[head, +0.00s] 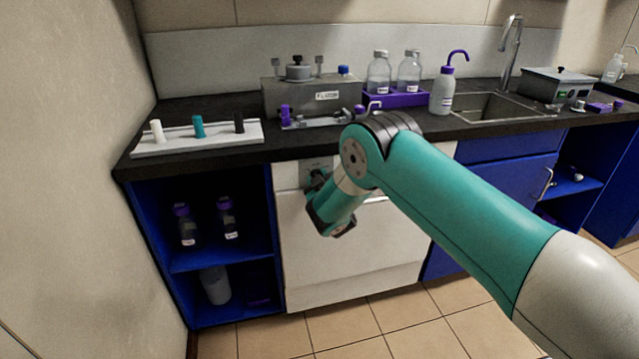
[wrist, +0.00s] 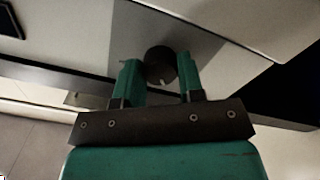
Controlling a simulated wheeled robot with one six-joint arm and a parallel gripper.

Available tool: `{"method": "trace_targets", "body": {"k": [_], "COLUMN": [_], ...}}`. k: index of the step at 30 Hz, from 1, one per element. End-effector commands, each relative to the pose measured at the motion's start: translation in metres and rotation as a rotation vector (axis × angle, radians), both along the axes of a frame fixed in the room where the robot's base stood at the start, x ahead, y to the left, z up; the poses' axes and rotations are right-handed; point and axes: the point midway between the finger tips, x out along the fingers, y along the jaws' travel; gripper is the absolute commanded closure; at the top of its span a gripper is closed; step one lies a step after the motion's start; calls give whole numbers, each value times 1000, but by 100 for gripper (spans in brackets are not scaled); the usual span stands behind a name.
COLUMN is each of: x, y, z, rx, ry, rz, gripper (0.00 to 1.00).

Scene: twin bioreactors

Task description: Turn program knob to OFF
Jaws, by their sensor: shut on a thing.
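The program knob (wrist: 160,65) is a dark round knob with a light pointer mark at its lower edge in the wrist view. It sits on a grey panel (wrist: 201,45) on the white appliance front (head: 355,245). My gripper (wrist: 158,76) has one green finger on each side of the knob and is shut on it. In the head view my gripper (head: 318,182) reaches the grey panel at the appliance's upper left, and my wrist hides the knob. I cannot read any labels around the knob.
The dark countertop (head: 190,160) overhangs above the appliance. On it stand a white rack (head: 195,148) with stoppers, a grey bioreactor box (head: 290,98), a purple bottle tray (head: 405,98) and a wash bottle (head: 443,92). A blue open shelf (head: 220,258) is to the left.

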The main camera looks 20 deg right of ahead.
Motion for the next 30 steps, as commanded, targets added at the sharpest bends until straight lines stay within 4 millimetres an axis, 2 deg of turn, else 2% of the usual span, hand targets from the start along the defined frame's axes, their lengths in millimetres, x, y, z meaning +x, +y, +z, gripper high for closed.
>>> {"method": "trace_targets", "body": {"k": [6,15,30], "x": [0,0,0], "y": [0,0,1], "z": [0,0,1], "rx": [-186,-366,-451], "ry": [-1,-1,-1], "rz": [1,1,1], "gripper": [88,88,88]}}
